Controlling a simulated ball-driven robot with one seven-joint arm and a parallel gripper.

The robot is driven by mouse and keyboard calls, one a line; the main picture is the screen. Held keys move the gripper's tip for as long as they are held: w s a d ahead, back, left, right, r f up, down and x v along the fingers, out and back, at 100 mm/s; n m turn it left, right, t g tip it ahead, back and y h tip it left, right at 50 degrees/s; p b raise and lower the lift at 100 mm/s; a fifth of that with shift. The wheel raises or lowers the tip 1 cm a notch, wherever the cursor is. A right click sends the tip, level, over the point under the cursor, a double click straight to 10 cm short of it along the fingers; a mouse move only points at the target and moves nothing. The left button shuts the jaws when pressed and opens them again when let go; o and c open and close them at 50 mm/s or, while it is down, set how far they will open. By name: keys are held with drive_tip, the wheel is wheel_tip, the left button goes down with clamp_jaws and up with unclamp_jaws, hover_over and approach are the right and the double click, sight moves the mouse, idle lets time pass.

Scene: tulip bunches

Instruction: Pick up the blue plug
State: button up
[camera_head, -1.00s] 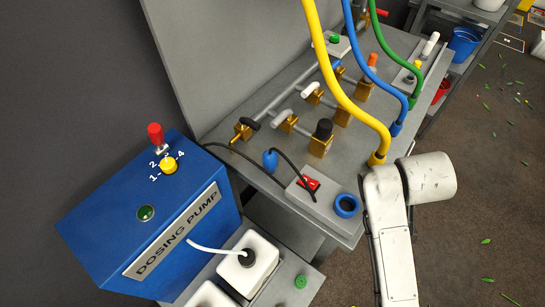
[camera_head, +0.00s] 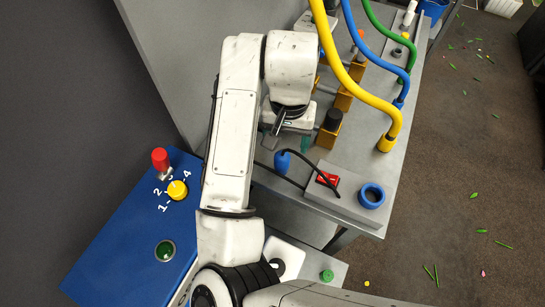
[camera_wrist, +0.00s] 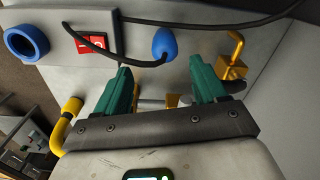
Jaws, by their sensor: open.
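The blue plug (camera_head: 282,162) is a small pear-shaped piece with a black cable, on the grey bench beside the red switch. It also shows in the wrist view (camera_wrist: 164,43), at the top middle, beyond and roughly centred between the green fingertips. My gripper (camera_wrist: 162,74) is open, its two green fingers wide apart with nothing held. In the head view my gripper (camera_head: 287,142) is just behind the plug, partly hidden under my wrist. I cannot tell the height gap between fingers and plug.
A grey box with a red switch (camera_head: 327,178) and a blue ring socket (camera_head: 371,196) is right of the plug. Brass valves (camera_head: 329,136) and the yellow hose (camera_head: 350,88) stand close to my wrist. The blue dosing pump (camera_head: 112,240) is at lower left.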

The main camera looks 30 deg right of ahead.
sight(283, 156)
drive_tip(key=f, duration=0.5)
drive_tip(key=shift+w+a+f+b, duration=0.1)
drive_tip(key=shift+a+b, duration=0.15)
drive_tip(key=shift+b, duration=0.1)
drive_tip(key=shift+w+f+p, duration=0.1)
drive_tip(key=shift+f+p, duration=0.4)
drive_tip(key=shift+f, duration=2.3)
drive_tip(key=shift+c, duration=0.5)
drive_tip(key=c, duration=1.1)
